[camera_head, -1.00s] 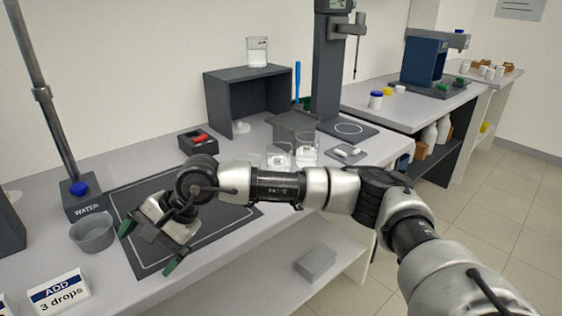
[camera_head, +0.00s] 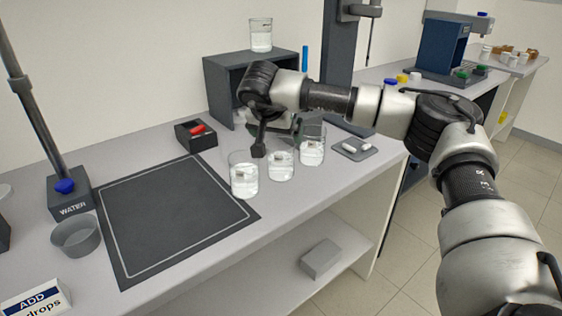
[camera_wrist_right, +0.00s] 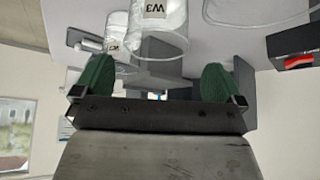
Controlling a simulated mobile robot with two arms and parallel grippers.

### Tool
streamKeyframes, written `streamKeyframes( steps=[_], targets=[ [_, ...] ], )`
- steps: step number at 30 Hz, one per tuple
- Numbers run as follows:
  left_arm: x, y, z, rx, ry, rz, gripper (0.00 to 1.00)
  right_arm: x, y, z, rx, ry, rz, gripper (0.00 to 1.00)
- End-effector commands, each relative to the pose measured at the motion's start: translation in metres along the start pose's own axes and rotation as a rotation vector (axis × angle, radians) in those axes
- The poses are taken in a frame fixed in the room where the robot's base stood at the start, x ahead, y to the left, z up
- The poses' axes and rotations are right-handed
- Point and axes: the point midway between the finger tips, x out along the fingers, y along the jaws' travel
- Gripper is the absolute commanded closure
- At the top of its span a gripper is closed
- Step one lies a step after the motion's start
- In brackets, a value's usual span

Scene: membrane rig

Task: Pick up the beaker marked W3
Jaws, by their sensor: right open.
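The beaker marked W3 (camera_wrist_right: 158,20) shows in the right wrist view at the top, its label upside down, cut off by the frame edge. It is beyond my open right gripper (camera_wrist_right: 155,82), lined up with the gap between the green fingers but not between them. In the head view my right gripper (camera_head: 283,130) is over the table, partly hidden by its own wrist. My left gripper is out of view.
A dark shelf box (camera_head: 225,85) with a beaker (camera_head: 261,36) on top stands behind. The mat is clear.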

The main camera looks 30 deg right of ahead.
Motion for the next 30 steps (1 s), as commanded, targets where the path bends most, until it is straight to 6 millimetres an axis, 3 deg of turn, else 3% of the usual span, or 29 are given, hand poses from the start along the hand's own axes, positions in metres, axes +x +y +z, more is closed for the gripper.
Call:
streamKeyframes(
  steps=[9,19,30],
  targets=[
    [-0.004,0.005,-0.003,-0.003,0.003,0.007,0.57,0.042,0.005,0.01,0.002,-0.002,0.002,0.0],
    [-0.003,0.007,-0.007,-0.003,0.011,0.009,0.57,0.05,0.005,0.01,0.0,-0.001,-0.001,0.0],
    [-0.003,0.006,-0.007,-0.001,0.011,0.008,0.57,0.049,0.005,0.01,0.001,-0.001,-0.001,0.56]
  ],
)
